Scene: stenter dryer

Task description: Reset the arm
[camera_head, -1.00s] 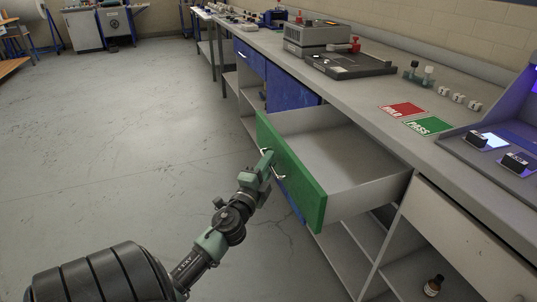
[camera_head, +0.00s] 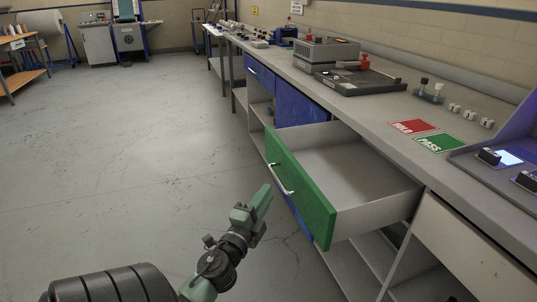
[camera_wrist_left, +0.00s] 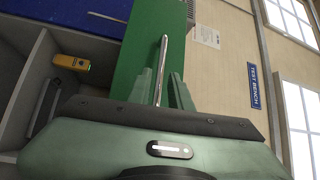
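My left gripper (camera_head: 264,192) is in front of the green drawer front (camera_head: 300,188), a little apart from its metal handle (camera_head: 280,178). In the left wrist view its two green fingers (camera_wrist_left: 161,92) are spread, with the handle (camera_wrist_left: 162,60) showing between them and nothing gripped. The drawer (camera_head: 345,160) is pulled out from under the bench, and the part of its inside that shows is empty. My right gripper is in neither view.
The long grey bench (camera_head: 375,118) runs along the right, with red and green signs (camera_head: 412,127) and a dark flat device (camera_head: 358,82) on top. Open shelves lie below the drawer. The grey floor (camera_head: 130,160) on the left is clear.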

